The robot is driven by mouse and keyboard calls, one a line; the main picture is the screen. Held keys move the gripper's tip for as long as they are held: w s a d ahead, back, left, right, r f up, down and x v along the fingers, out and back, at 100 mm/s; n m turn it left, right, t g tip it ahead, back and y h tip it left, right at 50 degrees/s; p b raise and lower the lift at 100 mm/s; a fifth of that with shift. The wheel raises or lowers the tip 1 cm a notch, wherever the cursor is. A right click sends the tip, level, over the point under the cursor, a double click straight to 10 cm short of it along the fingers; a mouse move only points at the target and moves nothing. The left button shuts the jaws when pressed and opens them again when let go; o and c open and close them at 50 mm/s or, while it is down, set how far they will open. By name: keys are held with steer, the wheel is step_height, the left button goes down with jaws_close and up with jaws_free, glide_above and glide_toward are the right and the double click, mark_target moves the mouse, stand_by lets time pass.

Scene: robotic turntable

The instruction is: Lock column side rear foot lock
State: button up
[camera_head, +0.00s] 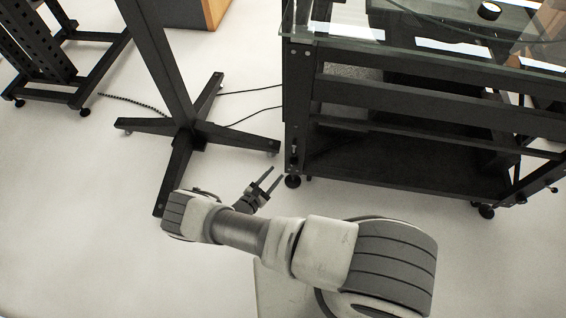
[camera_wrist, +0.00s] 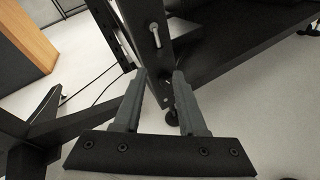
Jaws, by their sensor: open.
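The dark turntable frame (camera_head: 420,92) stands at the right in the head view. Its near corner leg ends in a round black foot (camera_head: 293,181), with a small lock fitting (camera_head: 294,150) on the leg above it. In the wrist view the foot (camera_wrist: 172,117) shows between the fingers, and a light metal pin-like part, probably the lock (camera_wrist: 155,35), sits in a slot of the post above the fingertips. My gripper (camera_head: 274,175) is open and empty, just left of the foot in the head view; it also shows in the wrist view (camera_wrist: 159,76). Nothing shows between the fingers and the lock.
A dark column (camera_head: 160,60) on a cross-shaped base (camera_head: 190,135) stands left of the frame, close to my arm. Cables (camera_head: 245,91) run across the floor between them. A black rack (camera_head: 60,90) stands far left. The pale floor (camera_head: 70,210) at lower left is clear.

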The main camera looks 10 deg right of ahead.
steer(key=v, duration=0.5)
steer(key=shift+s+a+r+p, duration=0.1)
steer(key=shift+s+a+p, duration=0.1)
steer(key=shift+s+p, duration=0.1)
steer(key=shift+w, duration=0.1)
